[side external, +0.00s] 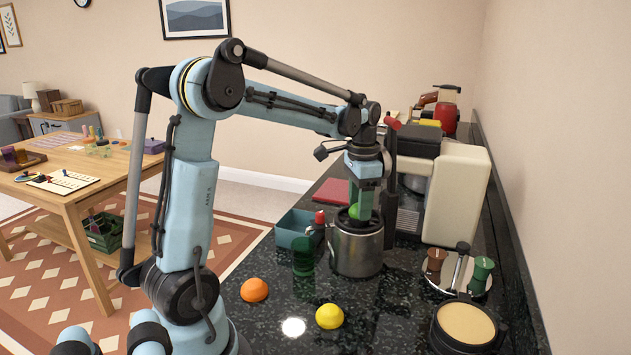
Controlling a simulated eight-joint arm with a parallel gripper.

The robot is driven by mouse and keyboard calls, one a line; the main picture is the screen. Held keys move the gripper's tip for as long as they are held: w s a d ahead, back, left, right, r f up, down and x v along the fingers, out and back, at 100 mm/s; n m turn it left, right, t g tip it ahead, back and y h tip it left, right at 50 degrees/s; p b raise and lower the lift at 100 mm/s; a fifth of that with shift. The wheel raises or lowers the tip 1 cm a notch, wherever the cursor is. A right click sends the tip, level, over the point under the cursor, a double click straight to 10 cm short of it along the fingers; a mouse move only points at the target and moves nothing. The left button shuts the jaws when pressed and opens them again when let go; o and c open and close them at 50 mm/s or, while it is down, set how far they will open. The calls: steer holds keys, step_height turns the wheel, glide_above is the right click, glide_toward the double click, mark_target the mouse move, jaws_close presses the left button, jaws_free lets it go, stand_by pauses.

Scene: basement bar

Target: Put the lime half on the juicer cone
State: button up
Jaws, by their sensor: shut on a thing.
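My gripper (361,208) points down over the counter, shut on the green lime half (354,211). The lime half is partly hidden by the finger. It is at the mouth of a steel, dark-rimmed cylindrical vessel (357,250), which looks like the juicer. The cone cannot be made out behind the lime and gripper. I cannot tell whether the lime touches anything below it.
An orange half (255,290), a yellow lemon half (330,316) and a green glass (303,256) stand on the dark counter (385,325). A teal bin (290,231) is left of the vessel. A cream machine (459,195) stands close behind right.

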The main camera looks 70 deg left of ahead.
steer(key=shift+f, duration=0.3)
steer(key=o, duration=1)
steer(key=shift+r, duration=0.1)
step_height(320, 180, up, 12)
steer(key=s+d+f+t, duration=0.2)
steer(key=s+d+f, duration=0.1)
steer(key=d, duration=0.3)
steer(key=s+d+f+n+t, duration=0.1)
steer(key=s+d+f+t, duration=0.1)
steer(key=d+f, duration=0.2)
steer(key=s+d+f+n+t, duration=0.1)
steer(key=s+d+f+t, duration=0.2)
steer(key=d, duration=0.4)
steer(key=shift+s+d+f, duration=0.3)
steer(key=shift+d+f, duration=0.05)
steer(key=shift+f, duration=0.3)
